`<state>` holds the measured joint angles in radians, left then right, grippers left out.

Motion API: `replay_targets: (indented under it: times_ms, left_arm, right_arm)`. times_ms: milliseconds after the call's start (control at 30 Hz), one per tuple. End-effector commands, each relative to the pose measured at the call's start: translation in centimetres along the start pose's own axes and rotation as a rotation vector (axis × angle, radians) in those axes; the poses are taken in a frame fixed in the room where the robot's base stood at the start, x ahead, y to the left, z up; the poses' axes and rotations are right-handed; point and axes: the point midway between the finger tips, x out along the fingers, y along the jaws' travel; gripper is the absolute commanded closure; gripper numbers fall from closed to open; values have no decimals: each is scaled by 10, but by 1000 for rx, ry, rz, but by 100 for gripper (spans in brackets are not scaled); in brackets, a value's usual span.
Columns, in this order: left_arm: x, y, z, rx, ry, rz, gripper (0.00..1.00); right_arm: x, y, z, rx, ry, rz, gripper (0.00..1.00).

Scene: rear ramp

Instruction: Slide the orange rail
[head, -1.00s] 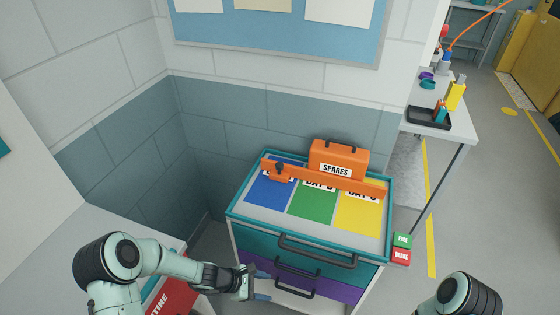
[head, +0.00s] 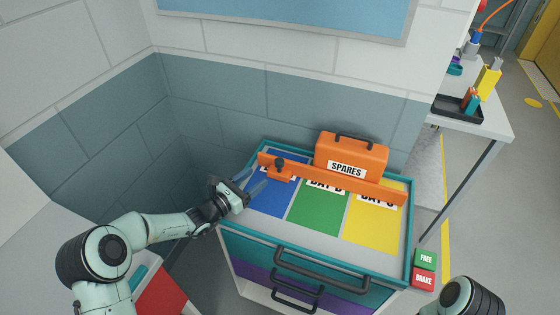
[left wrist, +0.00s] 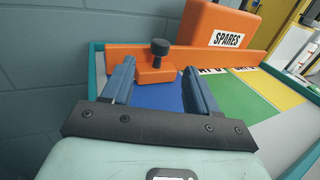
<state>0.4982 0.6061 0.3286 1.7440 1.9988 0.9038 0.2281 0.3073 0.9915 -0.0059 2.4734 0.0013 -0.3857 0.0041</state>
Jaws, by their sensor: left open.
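The orange rail (head: 340,183) lies across the back part of the cart top, over the blue, green and yellow panels. At its left end is an orange block with a dark knob (head: 279,164); the knob also shows in the left wrist view (left wrist: 160,47). My left gripper (head: 258,182) is open, above the blue panel (head: 268,198) at the cart's left side. In the left wrist view its two fingers (left wrist: 158,88) point toward the knob block, one to each side, with nothing held. My right gripper is out of view; only part of that arm shows at bottom right.
An orange SPARES case (head: 350,157) stands right behind the rail. The cart's teal rim (head: 410,235) surrounds the top. FREE (head: 426,259) and BRAKE (head: 424,278) buttons sit at its right. A wall stands behind; the green and yellow panels' fronts are clear.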

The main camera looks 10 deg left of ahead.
Motion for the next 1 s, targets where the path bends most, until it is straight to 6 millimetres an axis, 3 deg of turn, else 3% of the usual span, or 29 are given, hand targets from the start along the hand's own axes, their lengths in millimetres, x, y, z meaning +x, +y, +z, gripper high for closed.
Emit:
replay_targets:
  times_ms: [300,500,700,1000]
  left_arm:
    - [69,-2,2,1,-3,-4,41]
    - [102,-2,2,0,-1,-3,41]
    - [116,-1,1,1,1,-2,41]
    - [118,-1,0,0,1,-2,41]
  right_arm:
    - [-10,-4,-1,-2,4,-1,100]
    - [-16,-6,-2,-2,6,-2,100]
    - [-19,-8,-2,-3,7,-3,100]
    - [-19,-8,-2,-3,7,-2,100]
